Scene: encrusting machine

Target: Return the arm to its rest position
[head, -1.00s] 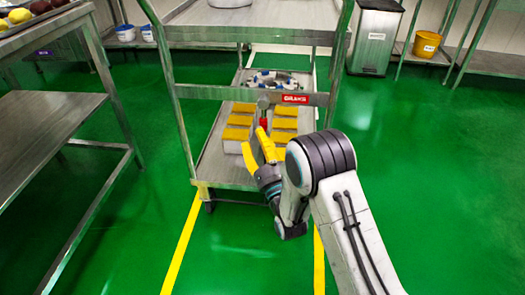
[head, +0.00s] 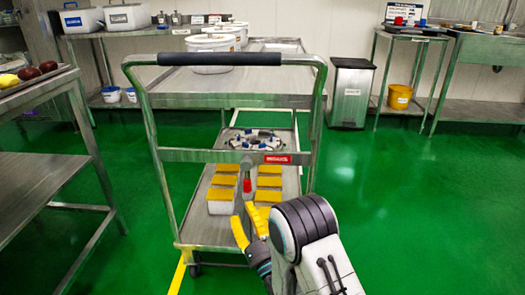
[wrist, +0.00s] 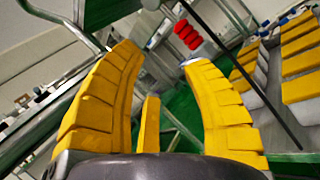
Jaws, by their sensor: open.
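My gripper (head: 248,228) has yellow fingers and is open, with nothing between them. In the head view it is in front of the near end of a steel cart (head: 225,155), low, near the bottom shelf. In the wrist view the spread fingers of my gripper (wrist: 158,65) fill the lower middle. A red grip (head: 247,185) on a rod hangs from the cart's crossbar just above the fingertips; the red grip (wrist: 187,35) also shows beyond the right finger in the wrist view. I cannot tell whether they touch.
Several yellow-lidded boxes (head: 222,181) stand on the cart's lower shelf. White buckets (head: 209,55) are on its top. A steel table (head: 45,160) is at the left. A trash bin (head: 351,92) and yellow bucket (head: 399,97) are at the back right. Green floor (head: 420,210) is free at right.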

